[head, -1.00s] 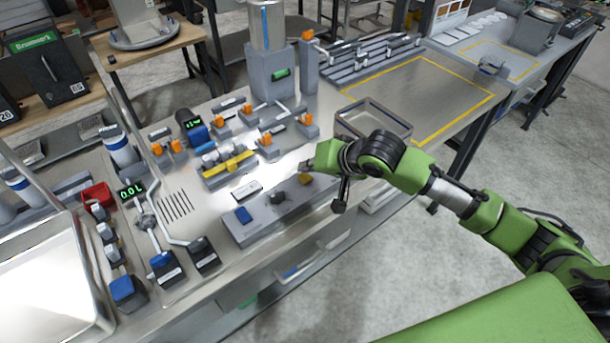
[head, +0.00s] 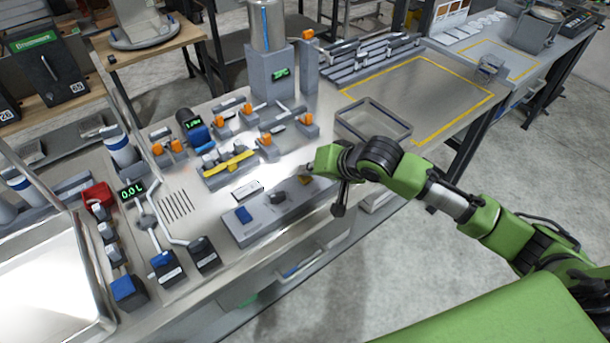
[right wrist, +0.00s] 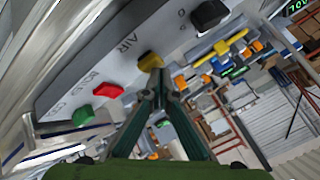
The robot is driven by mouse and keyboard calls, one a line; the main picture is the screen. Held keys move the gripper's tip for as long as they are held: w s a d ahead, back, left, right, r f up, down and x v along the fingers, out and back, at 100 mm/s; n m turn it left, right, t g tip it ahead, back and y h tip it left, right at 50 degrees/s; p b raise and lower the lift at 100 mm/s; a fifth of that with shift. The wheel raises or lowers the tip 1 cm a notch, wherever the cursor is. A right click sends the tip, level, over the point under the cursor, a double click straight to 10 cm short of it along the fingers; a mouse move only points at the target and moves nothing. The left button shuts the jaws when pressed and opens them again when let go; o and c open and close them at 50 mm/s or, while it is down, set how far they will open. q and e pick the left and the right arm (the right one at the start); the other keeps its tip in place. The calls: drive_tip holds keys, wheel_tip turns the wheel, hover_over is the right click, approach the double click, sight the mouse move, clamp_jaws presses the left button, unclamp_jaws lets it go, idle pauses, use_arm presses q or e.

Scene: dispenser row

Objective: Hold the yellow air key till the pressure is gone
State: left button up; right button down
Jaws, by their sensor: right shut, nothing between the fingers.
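The yellow air key (right wrist: 150,62) sits on the sloped grey panel (right wrist: 110,62) beside the lettering AIR in the right wrist view. It shows small in the head view (head: 305,179), by the end of my right arm. My right gripper (right wrist: 157,78) is shut and empty, its fingertips right at the key's lower edge and apparently touching it. I cannot tell how far the key is pressed. A small gauge with green digits (head: 193,124) stands behind the panel; its digits are too small to read surely. My left gripper is not in view.
On the same panel are a red key (right wrist: 108,90), a green key (right wrist: 82,115) and a black knob (right wrist: 209,14). A blue key (head: 243,214) is at the panel's left end. An open grey tray (head: 373,122) stands behind my right arm.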

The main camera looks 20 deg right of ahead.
sight(307, 178)
drive_tip(key=shift+s+f, duration=0.1)
drive_tip(key=shift+f, duration=0.35)
idle(1.4)
drive_tip(key=shift+r, duration=0.1)
idle(0.8)
drive_tip(key=shift+r+p, duration=0.95)
drive_tip(key=shift+p, duration=0.3)
drive_tip(key=shift+r, duration=0.1)
wheel_tip(307, 178, up, 5)
drive_tip(key=p, duration=0.6)
